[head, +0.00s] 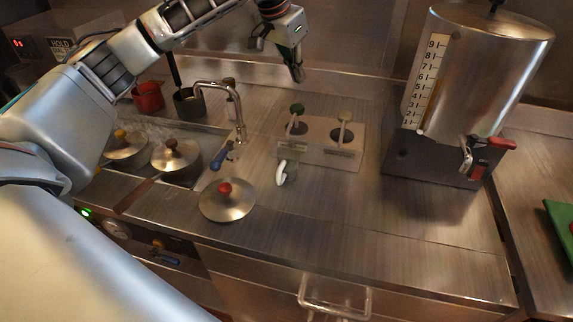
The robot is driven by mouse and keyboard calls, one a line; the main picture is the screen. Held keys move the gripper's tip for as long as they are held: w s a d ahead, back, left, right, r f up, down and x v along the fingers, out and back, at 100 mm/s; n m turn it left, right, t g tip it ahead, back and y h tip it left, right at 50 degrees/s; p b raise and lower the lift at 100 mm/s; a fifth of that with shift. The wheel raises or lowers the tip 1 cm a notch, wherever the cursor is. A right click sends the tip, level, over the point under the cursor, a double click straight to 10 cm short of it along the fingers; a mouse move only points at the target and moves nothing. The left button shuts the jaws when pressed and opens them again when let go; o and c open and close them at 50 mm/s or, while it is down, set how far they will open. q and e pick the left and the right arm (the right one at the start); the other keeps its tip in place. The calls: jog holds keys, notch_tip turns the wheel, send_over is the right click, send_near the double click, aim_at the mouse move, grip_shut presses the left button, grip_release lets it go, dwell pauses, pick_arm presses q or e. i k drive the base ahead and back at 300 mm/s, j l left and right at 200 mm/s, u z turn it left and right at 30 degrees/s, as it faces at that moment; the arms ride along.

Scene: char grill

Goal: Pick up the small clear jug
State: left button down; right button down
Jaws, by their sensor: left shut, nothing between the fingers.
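A small clear jug (290,167) with a white handle stands on the steel counter, just in front of the left part of the metal holder. Its clear body is hard to make out against the steel. My left gripper (298,74) is shut and empty. It hangs fingers down above the back of the counter, behind the holder and well apart from the jug. My right gripper is not in view.
The metal holder (345,152) has two wells with ladle-like handles. A round lid with a red knob (227,200) lies left of the jug. A curved faucet (238,115) and lidded wells are further left. A tall steel urn (480,75) stands right. The front right counter is clear.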

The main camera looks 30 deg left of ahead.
aim_at(288, 155)
jog(key=k, duration=1.5)
